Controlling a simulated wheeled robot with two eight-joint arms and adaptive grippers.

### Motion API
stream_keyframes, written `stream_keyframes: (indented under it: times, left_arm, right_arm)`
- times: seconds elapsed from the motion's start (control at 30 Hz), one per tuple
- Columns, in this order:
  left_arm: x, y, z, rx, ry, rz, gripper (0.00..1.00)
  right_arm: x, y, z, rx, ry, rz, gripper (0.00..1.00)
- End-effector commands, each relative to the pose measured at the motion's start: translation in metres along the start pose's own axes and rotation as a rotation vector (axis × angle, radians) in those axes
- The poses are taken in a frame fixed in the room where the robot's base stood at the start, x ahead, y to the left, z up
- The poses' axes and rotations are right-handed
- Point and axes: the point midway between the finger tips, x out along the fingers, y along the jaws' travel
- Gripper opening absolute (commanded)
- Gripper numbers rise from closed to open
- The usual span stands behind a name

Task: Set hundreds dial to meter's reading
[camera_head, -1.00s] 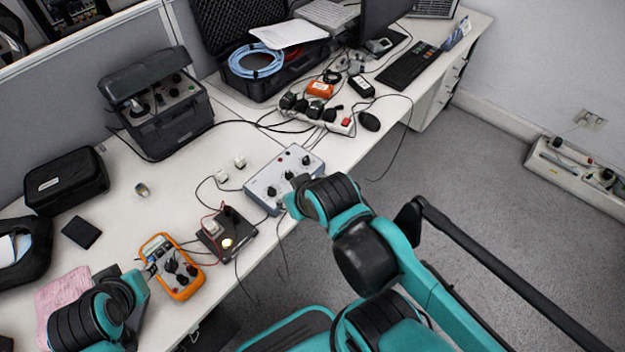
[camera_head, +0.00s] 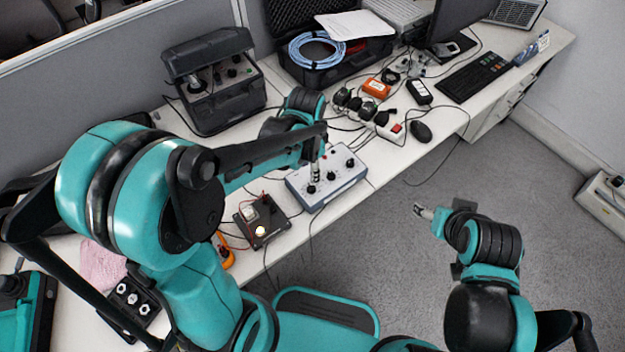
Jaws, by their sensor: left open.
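The grey dial box (camera_head: 343,182) lies near the table's front edge, with several dark knobs on its top face. My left gripper (camera_head: 316,178) reaches over the box from the left, fingers pointing down at its left part. It is open and close above the leftmost front knob (camera_head: 312,189); I cannot tell whether it touches. The orange meter (camera_head: 226,252) is almost wholly hidden behind my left arm, so its display cannot be read. My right gripper (camera_head: 426,212) is over the floor, right of the table and away from the box; its opening is unclear.
A small dark board (camera_head: 262,222) with a lit lamp and wires sits left of the box. A power strip (camera_head: 370,115) with plugs, a mouse (camera_head: 420,131) and an open black case (camera_head: 163,75) with cable lie behind. A black instrument case (camera_head: 215,85) stands back left.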

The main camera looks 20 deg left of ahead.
Motion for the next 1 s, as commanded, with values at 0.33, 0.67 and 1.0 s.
stream_keyframes:
  times: [0.33,0.67,1.0]
  left_arm:
    - [0.038,0.0,-0.006,0.083,-0.038,0.039,0.45]
    - [0.087,0.001,-0.004,0.08,-0.037,0.038,0.45]
    - [0.093,0.002,-0.004,0.079,-0.037,0.038,0.45]
  right_arm:
    - [0.006,0.0,0.004,0.0,0.0,0.0,0.65]
    - [0.023,0.0,0.016,0.0,0.0,0.0,0.65]
    - [0.024,0.0,0.017,0.0,0.0,0.0,0.65]
